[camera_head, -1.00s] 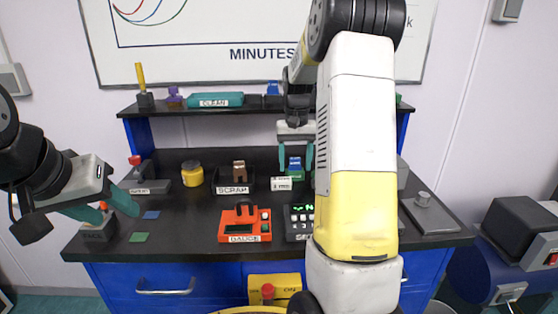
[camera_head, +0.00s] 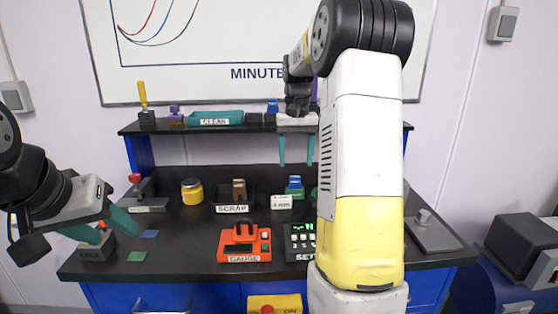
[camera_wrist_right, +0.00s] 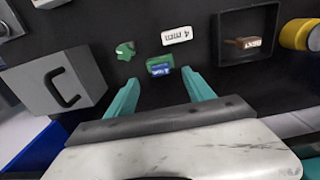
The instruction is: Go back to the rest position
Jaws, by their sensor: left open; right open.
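My left gripper (camera_head: 105,222) has teal fingers and is at the left end of the black bench, open and empty near a dark block with a red knob. My right gripper (camera_head: 296,150) hangs above the back of the bench, its two teal fingers pointing down and apart. In the right wrist view its open fingers (camera_wrist_right: 162,95) have nothing between the tips. A small blue-and-green piece (camera_head: 294,186) is below the right gripper on the bench; it also shows in the wrist view (camera_wrist_right: 160,66). My right arm covers the bench's right-centre part.
The bench (camera_head: 185,240) carries a red gauge (camera_head: 244,243), a scrap tray (camera_head: 233,208), a yellow jar (camera_head: 192,191), a 4 mm label (camera_head: 281,202) and a keypad device (camera_head: 299,240). A shelf (camera_head: 180,129) runs behind. A grey plate (camera_head: 433,235) lies at right.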

